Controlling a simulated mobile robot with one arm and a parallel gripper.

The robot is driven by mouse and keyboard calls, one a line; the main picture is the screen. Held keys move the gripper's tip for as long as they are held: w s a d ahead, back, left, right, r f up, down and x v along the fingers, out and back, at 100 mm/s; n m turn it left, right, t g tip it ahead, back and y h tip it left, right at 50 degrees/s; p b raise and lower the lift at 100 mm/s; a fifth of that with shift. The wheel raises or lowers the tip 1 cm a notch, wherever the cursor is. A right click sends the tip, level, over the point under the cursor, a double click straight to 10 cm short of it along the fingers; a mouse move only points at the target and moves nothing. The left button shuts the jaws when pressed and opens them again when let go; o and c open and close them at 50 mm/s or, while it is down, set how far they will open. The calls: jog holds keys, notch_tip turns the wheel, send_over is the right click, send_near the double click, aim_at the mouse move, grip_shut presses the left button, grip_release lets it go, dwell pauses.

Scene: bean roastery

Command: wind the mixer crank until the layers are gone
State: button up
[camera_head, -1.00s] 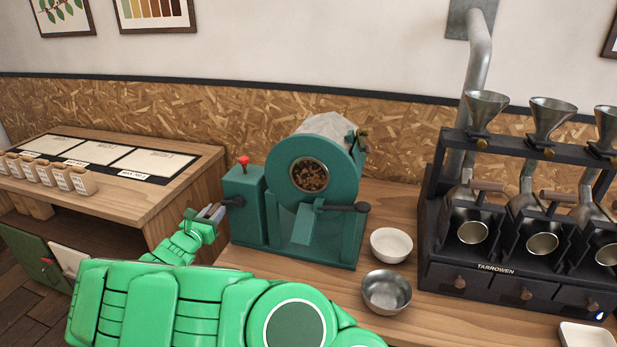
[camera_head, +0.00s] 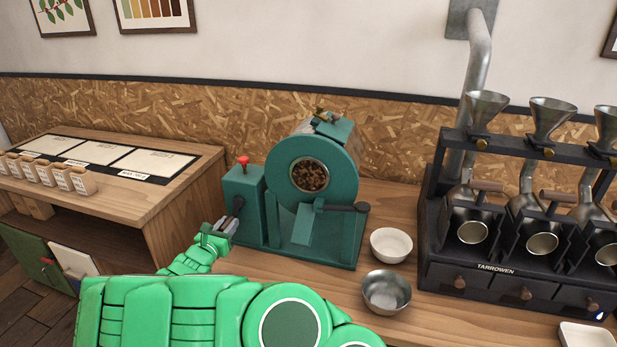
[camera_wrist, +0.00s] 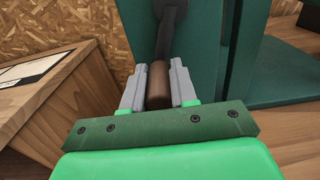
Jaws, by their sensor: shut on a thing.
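The teal mixer (camera_head: 262,200) stands on the wooden counter. Its drum has a round front opening (camera_head: 309,176) with brown beans inside; I cannot make out layers from here. The crank (camera_head: 238,204) is on the mixer's left side, a dark arm pointing down with a brown handle. My gripper (camera_head: 226,229) is at the lower left of the mixer. In the wrist view my gripper (camera_wrist: 160,88) is shut on the brown crank handle (camera_wrist: 159,84), with one grey finger on each side and the dark crank arm (camera_wrist: 168,32) rising above.
A white bowl (camera_head: 391,245) and a metal bowl (camera_head: 386,291) stand right of the mixer. A black roaster rack (camera_head: 480,280) with metal funnels is further right. A red-knobbed lever (camera_head: 244,162) tops the mixer's side box. A wooden table (camera_head: 165,205) stands at left.

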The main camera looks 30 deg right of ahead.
jog(key=shift+s+d+f, duration=0.3)
jog(key=shift+s+d, duration=0.4)
jog(key=shift+s, duration=0.1)
jog(key=o, duration=1.2)
jog(key=v, duration=0.9)
jog(key=shift+d, duration=0.1)
jog(key=shift+r, duration=0.1)
